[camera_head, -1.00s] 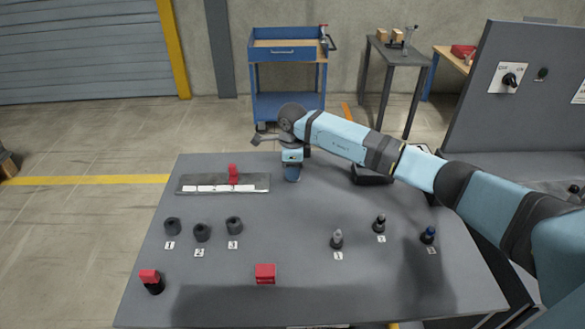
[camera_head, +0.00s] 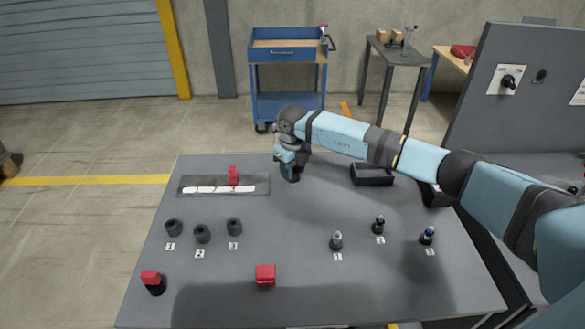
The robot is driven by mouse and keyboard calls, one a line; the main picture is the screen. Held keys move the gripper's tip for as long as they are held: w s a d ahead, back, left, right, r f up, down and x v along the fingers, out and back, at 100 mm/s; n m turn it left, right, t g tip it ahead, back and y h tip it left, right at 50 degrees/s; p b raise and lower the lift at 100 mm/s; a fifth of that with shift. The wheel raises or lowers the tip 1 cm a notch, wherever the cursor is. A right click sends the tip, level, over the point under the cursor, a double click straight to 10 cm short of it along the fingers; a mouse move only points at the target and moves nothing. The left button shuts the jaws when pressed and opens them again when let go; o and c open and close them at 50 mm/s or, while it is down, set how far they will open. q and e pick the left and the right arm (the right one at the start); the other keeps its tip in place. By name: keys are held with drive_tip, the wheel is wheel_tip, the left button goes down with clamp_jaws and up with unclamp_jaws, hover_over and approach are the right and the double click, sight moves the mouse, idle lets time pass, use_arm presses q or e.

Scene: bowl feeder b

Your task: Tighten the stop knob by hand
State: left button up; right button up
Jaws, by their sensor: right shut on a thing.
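My right gripper (camera_head: 291,176) reaches in from the right and points down near the far edge of the table. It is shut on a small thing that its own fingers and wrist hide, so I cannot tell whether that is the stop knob. A red upright piece (camera_head: 233,174) stands on a flat grey plate (camera_head: 260,190) with a white marked strip, left of the gripper and apart from it. My left gripper is not in view.
Several dark cylinders (camera_head: 203,233) stand by number labels at left, and several small pegs (camera_head: 336,240) at right. A black tray (camera_head: 372,175) lies right of the gripper. The table's middle is clear.

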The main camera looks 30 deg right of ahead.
sight(294, 170)
drive_tip(key=m+p, duration=0.1)
drive_tip(key=m, duration=0.4)
drive_tip(key=shift+d+r, duration=0.1)
drive_tip(key=shift+m, duration=1)
drive_tip(key=o, duration=0.9)
drive_tip(key=shift+o, duration=0.2)
wheel_tip(294, 170, up, 14)
drive_tip(key=shift+f, duration=0.2)
